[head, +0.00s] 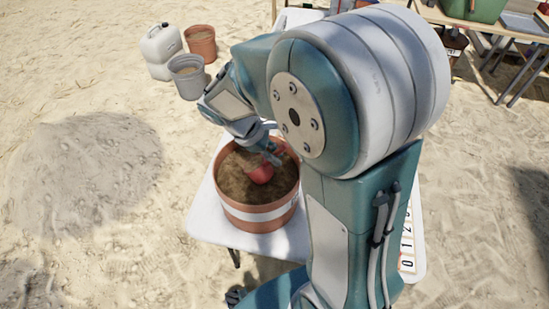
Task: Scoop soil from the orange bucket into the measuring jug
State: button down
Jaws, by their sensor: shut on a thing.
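The orange bucket (258,216) stands on a white table and is filled with brown soil (236,181). It has a white band around its side. My gripper (272,155) is over the bucket's back right part, pointing down. It is shut on a red scoop (261,174), whose lower part is at the soil, inside the rim. I cannot tell how deep the scoop sits or whether it holds soil. I cannot make out the measuring jug; my arm covers much of the table to the right of the bucket.
The white table (207,222) has a numbered scale strip (408,250) along its right side. On the sand behind stand a white canister (160,50), a grey bucket (187,77) and an orange-brown pot (201,43). A soil mound (85,165) lies left. Another table with a green crate (474,9) stands back right.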

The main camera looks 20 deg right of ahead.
jog(key=shift+r, duration=1.55)
jog(key=shift+s+d+r, duration=0.1)
jog(key=shift+r, duration=0.1)
jog(key=t+y, duration=0.1)
jog(key=s+d+t+y, duration=0.1)
jog(key=t+y, duration=0.1)
jog(key=shift+s+d+f+m, duration=0.1)
jog(key=shift+d+m, duration=0.1)
jog(key=shift+m, duration=0.1)
jog(key=shift+s+d+t+y, duration=0.2)
jog(key=shift+t+y, duration=0.4)
jog(key=shift+y, duration=0.2)
jog(key=shift+f, duration=0.1)
